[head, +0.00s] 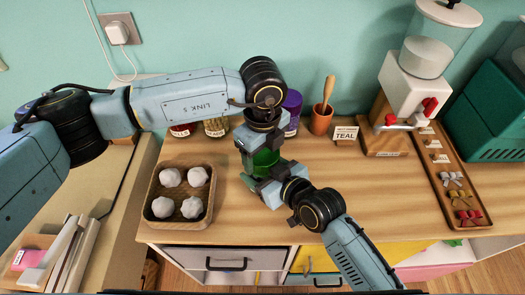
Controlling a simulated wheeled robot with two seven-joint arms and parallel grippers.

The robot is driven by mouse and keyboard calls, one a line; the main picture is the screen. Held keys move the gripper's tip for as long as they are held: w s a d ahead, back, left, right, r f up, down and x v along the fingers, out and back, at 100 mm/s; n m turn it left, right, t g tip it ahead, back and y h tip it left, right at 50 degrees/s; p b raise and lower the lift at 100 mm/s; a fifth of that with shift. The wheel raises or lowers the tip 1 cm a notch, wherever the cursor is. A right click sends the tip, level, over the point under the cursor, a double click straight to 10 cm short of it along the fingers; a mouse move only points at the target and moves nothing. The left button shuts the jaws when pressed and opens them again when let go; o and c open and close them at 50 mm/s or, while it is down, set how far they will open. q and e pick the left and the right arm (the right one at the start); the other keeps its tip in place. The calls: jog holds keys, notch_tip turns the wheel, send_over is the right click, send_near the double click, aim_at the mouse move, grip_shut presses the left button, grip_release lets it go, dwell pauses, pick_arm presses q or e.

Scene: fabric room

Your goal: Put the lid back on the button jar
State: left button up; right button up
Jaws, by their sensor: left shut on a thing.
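A green jar (265,163) stands near the middle of the wooden counter, mostly covered by my two grippers. My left gripper (258,142) comes down from above and is shut at the top of the jar on what looks like its green lid; the fingers hide most of the lid. I cannot tell whether the lid rests on the rim. My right gripper (266,182) comes from the lower right and is low at the jar's near side. Its fingers are close to the jar, but I cannot tell whether they grip it.
A tray (154,208) with several white lumps is left of the jar. Red (181,131), yellowish (216,127) and purple (293,103) jars stand behind. A terracotta pot (320,121), TEAL sign (345,134), dispenser (406,85) and bow tray (446,186) are right. Counter between is clear.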

pick_arm(q)
jog(key=m, duration=0.9)
jog(key=shift+a+m, duration=0.1)
jog(key=shift+m, duration=0.3)
jog(key=o, duration=1.1)
jog(key=shift+r, duration=2.3)
jog(key=shift+c, duration=0.4)
